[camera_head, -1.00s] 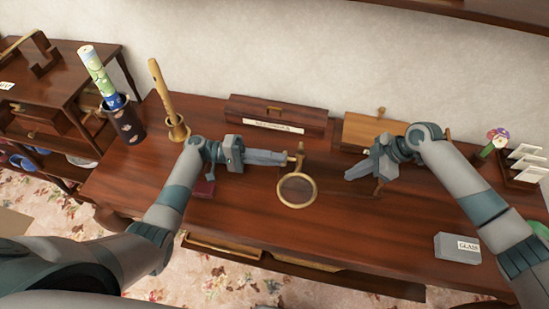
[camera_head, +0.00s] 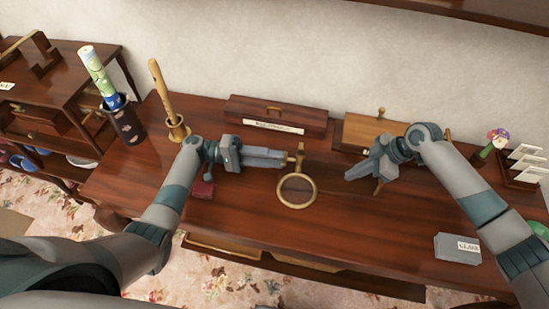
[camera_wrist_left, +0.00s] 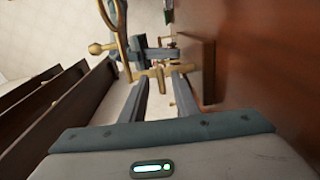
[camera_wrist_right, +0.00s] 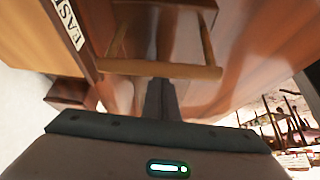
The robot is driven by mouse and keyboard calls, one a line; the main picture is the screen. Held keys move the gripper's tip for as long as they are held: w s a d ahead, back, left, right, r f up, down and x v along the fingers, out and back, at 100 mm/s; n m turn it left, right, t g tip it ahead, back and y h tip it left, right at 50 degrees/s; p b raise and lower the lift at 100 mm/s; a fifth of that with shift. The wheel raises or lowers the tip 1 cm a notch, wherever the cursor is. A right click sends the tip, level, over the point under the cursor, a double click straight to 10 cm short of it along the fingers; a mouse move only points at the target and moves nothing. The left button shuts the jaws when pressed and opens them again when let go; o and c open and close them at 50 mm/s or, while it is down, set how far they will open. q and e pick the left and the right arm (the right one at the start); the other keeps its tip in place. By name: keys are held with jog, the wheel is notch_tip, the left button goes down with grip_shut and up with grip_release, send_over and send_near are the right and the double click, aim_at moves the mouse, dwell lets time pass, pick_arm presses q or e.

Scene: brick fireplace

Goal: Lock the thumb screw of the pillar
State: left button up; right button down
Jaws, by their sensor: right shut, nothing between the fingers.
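The brass pillar (camera_head: 300,158) stands on the desk with a brass ring (camera_head: 297,190) on its near side. In the left wrist view a small brass cross-shaped part (camera_wrist_left: 160,73), seemingly the thumb screw, shows just beyond and between my fingertips. My left gripper (camera_head: 284,159) is open beside the pillar's left side, its fingers apart; I cannot tell whether they touch the brass. My right gripper (camera_head: 348,176) is shut and empty, to the right of the ring and apart from it. In the right wrist view its fingers (camera_wrist_right: 157,90) are together.
A long labelled wooden box (camera_head: 275,113) lies behind the pillar, and a lighter wooden box (camera_head: 373,130) stands behind my right gripper. A dark red block (camera_head: 203,190) lies below my left wrist. A grey labelled block (camera_head: 457,248) sits at right. The front middle desk is clear.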

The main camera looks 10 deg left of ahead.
pick_arm(q)
jog(key=a, duration=0.7)
jog(key=s+a, duration=0.1)
jog(key=a, duration=0.3)
jog(key=shift+a, duration=0.15)
pick_arm(e)
jog(key=shift+s+d+f, duration=0.1)
jog(key=shift+s+f, duration=0.2)
jog(key=shift+f, duration=0.1)
pick_arm(q)
jog(key=shift+r, duration=0.15)
pick_arm(e)
jog(key=shift+r, duration=0.15)
